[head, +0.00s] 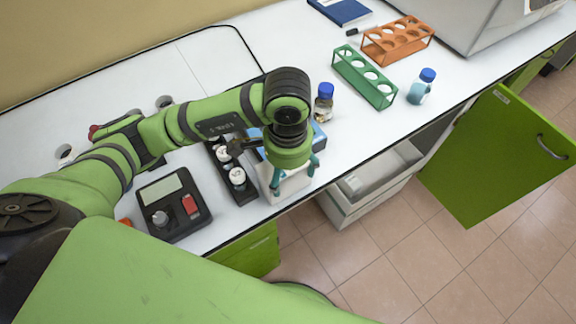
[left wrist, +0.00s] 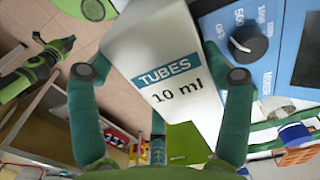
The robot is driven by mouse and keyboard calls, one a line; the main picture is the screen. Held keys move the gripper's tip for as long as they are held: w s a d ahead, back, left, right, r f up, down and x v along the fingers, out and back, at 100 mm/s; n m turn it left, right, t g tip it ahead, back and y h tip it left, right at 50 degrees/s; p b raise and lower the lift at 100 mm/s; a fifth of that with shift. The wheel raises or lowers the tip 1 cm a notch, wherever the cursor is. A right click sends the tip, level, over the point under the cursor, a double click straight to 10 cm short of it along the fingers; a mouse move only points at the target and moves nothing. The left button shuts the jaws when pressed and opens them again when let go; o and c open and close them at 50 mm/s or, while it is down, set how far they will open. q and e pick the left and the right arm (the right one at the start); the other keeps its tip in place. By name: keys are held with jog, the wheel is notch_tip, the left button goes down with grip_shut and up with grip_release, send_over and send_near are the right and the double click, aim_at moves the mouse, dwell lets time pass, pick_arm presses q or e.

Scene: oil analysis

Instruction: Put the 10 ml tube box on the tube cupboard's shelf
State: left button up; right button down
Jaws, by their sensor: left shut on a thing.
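The 10 ml tube box is a white box (head: 291,187) held at the bench's front edge, partly hidden by my gripper. In the left wrist view the box (left wrist: 128,50) shows its "TUBES 10 ml" label between the fingers. My left gripper (head: 292,173) is shut on it from above, and its fingers also show in the left wrist view (left wrist: 163,75). The tube cupboard under the bench is open, with its green door (head: 497,152) swung out to the right. A white shelf or drawer (head: 368,178) shows in the opening; the inside is mostly hidden.
On the white bench (head: 205,62) stand a green rack (head: 364,77), an orange rack (head: 397,40), two blue-capped bottles (head: 324,102) (head: 421,86) and a dark device (head: 173,205). A black tray of bottles (head: 232,178) is close left of the box. The tiled floor (head: 400,250) in front is clear.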

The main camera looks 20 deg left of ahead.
pick_arm(q)
jog(key=shift+f, duration=0.1)
jog(key=shift+f+b, duration=0.1)
jog(key=shift+b, duration=0.2)
jog(key=o, duration=1.4)
